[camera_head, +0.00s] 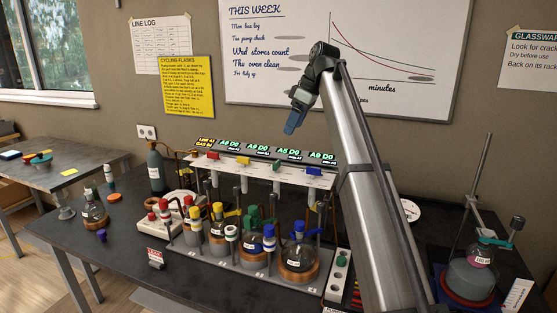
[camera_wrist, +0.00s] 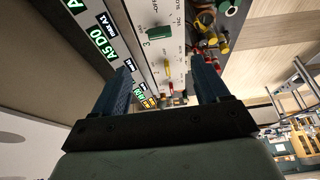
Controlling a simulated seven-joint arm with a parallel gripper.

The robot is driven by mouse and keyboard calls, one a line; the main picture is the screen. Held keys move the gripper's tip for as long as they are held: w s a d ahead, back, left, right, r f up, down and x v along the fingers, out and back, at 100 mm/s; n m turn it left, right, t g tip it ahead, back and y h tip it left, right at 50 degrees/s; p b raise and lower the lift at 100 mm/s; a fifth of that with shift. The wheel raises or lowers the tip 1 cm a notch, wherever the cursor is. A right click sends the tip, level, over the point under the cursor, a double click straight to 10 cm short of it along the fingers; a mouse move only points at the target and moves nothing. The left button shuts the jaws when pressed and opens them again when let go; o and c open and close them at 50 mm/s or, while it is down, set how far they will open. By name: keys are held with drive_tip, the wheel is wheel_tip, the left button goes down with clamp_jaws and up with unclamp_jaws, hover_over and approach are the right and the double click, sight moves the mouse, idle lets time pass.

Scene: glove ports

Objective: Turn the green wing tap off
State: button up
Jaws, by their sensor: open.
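The green wing tap (camera_head: 277,165) is on the white manifold panel (camera_head: 227,161), between the yellow tap (camera_head: 243,161) and the blue tap (camera_head: 314,170). In the wrist view the green tap (camera_wrist: 160,32) shows near the top centre, beside a printed 3. Its wing lies sideways across that picture. My gripper (camera_head: 290,128) is above the panel in the head view, apart from the taps. In the wrist view its two blue fingers stand wide apart with nothing held between them (camera_wrist: 162,85).
A red tap (camera_head: 213,155) sits at the panel's left end. Lit green displays (camera_head: 258,147) run behind the panel. Stoppered flasks (camera_head: 299,257) and upright rods crowd the space in front. A flask on a stand (camera_head: 472,275) is at the right.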

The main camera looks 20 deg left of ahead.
sight(277, 162)
drive_tip(key=x, duration=1.3)
drive_tip(key=shift+a+f, duration=0.15)
drive_tip(key=shift+f, duration=0.05)
drive_tip(key=c, duration=1.1)
drive_tip(key=shift+o, duration=0.2)
